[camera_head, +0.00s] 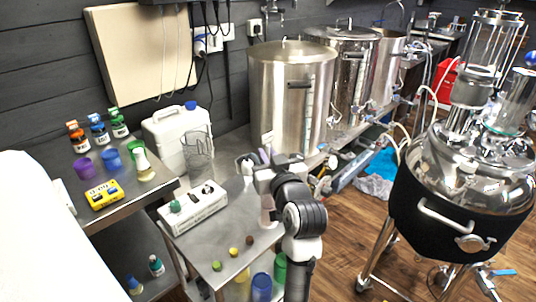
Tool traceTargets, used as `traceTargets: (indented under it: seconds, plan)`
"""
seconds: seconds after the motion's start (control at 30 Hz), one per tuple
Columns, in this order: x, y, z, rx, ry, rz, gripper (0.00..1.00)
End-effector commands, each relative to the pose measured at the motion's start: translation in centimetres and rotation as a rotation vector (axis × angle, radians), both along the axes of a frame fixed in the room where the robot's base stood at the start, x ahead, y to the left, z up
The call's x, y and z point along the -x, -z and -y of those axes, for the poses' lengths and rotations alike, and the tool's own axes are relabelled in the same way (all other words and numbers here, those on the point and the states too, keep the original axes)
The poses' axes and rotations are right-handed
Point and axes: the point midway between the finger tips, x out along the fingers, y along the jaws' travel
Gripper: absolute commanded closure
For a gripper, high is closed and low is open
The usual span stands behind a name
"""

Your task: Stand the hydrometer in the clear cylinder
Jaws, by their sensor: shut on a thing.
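The clear cylinder (199,157) stands upright on the steel table, behind a white box. It is see-through and looks empty. My gripper (264,178) is over the table to the right of the cylinder, apart from it. It is shut on a slim pale thing, apparently the hydrometer (265,155), whose purplish top shows above the jaws. The jaws and my wrist hide most of it. A pale pinkish shape (268,211) shows below the gripper; I cannot tell whether it belongs to the held thing.
The white box (193,206) and a white jug (173,133) stand close to the cylinder. Small coloured caps (233,251) lie at the table's front. Coloured cups (261,287) are below. Large steel kettles (290,95) stand behind; a black-jacketed vessel (450,200) is at right.

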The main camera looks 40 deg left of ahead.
Motion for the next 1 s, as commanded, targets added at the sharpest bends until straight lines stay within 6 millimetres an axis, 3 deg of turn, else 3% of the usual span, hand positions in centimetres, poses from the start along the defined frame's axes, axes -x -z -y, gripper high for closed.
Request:
traceTargets:
  seconds: [0.5, 0.93, 0.97, 1.0]
  plan:
    - [0.0, 3.8, 0.0, 0.001, 0.0, -0.001, 1.0]
    - [0.0, 4.2, 0.0, 0.0, 0.0, 0.0, 1.0]
    - [0.0, 4.2, 0.0, 0.0, 0.0, 0.0, 0.87]
    - [0.0, 4.2, 0.0, 0.0, 0.0, 0.0, 0.81]
